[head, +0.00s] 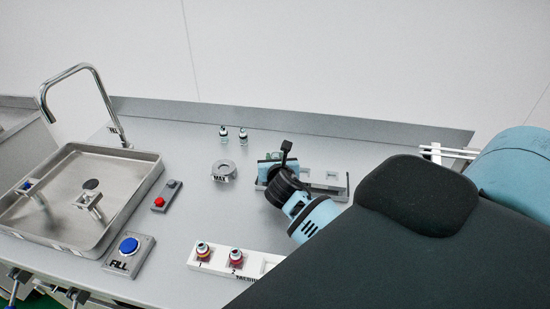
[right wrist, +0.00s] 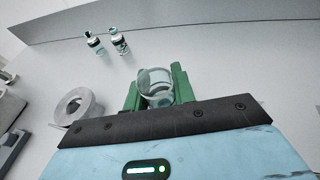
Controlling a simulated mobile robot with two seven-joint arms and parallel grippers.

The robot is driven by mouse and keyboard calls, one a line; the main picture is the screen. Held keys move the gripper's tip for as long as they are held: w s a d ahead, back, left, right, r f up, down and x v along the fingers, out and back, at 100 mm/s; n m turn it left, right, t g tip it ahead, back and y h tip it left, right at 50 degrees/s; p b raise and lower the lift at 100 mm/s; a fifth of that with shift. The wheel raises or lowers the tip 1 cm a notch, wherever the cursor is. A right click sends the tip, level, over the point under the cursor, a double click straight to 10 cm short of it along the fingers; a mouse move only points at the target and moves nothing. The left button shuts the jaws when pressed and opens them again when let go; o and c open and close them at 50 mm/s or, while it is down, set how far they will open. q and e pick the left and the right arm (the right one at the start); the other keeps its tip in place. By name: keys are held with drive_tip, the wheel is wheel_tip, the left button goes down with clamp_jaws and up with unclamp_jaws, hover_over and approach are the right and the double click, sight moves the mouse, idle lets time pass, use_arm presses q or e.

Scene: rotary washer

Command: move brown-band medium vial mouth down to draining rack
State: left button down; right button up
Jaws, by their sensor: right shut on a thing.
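My right gripper (head: 272,163) is above the bench, at the left end of a grey slotted rack (head: 338,190). In the right wrist view, its green fingers (right wrist: 156,90) are shut on a clear glass vial (right wrist: 155,80). No brown band can be made out on this vial, and its lower part is hidden by the gripper body. A white rack with prongs (head: 436,151), possibly the draining rack, stands at the back right, partly behind my right arm. My left gripper does not clearly show.
Two small vials (head: 233,134) stand at the back. A ring marked MAX (head: 224,172) lies left of my gripper. A white holder (head: 218,259) with two capped vials is in front. A sink (head: 125,187), a red button (head: 160,201) and a blue FILL button (head: 129,244) are left.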

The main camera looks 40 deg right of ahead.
drive_tip(key=shift+f, duration=0.3)
drive_tip(key=o, duration=1.4)
drive_tip(key=shift+o, duration=0.2)
drive_tip(key=shift+s+r, duration=0.1)
drive_tip(key=shift+v, duration=3.35)
drive_tip(key=shift+a, duration=0.1)
